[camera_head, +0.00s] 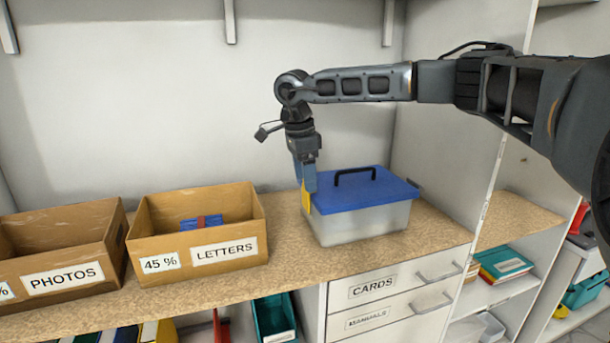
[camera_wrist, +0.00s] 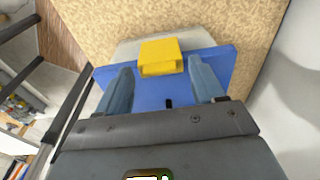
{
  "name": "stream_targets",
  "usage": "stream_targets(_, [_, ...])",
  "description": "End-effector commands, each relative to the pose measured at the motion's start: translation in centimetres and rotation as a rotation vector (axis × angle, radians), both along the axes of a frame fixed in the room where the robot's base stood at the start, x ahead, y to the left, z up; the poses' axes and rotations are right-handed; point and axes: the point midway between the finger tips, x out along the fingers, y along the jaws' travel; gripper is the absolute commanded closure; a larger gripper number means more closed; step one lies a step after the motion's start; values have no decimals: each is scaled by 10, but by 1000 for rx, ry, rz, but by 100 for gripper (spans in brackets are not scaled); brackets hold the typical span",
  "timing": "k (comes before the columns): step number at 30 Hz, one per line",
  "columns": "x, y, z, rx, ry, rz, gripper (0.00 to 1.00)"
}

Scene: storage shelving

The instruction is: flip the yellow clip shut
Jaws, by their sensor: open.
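The yellow clip (camera_head: 306,198) is on the left end of a translucent box (camera_head: 365,224) with a blue lid (camera_head: 370,192) and a black handle (camera_head: 355,172). In the wrist view the yellow clip (camera_wrist: 161,56) sits at the lid's edge, beyond my fingertips. My gripper (camera_head: 307,188) points down at that end of the box. In the wrist view its two blue fingers are apart, one on each side of the clip's line, with nothing between them but lid. I cannot tell whether the fingers touch the lid.
An open cardboard box marked LETTERS (camera_head: 198,238) stands to the left, with a blue item inside. A PHOTOS box (camera_head: 60,250) is farther left. Drawers marked CARDS (camera_head: 375,287) are below the counter. A side panel (camera_head: 450,120) rises to the right.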

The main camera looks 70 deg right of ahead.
Motion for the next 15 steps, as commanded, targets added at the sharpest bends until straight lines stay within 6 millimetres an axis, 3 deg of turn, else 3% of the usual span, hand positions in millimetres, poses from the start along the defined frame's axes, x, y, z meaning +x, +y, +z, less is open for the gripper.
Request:
stream_targets(5, [1,0,8,-2,1,0,32])
stream_targets(15, [6,4,60,-3,-1,0,32])
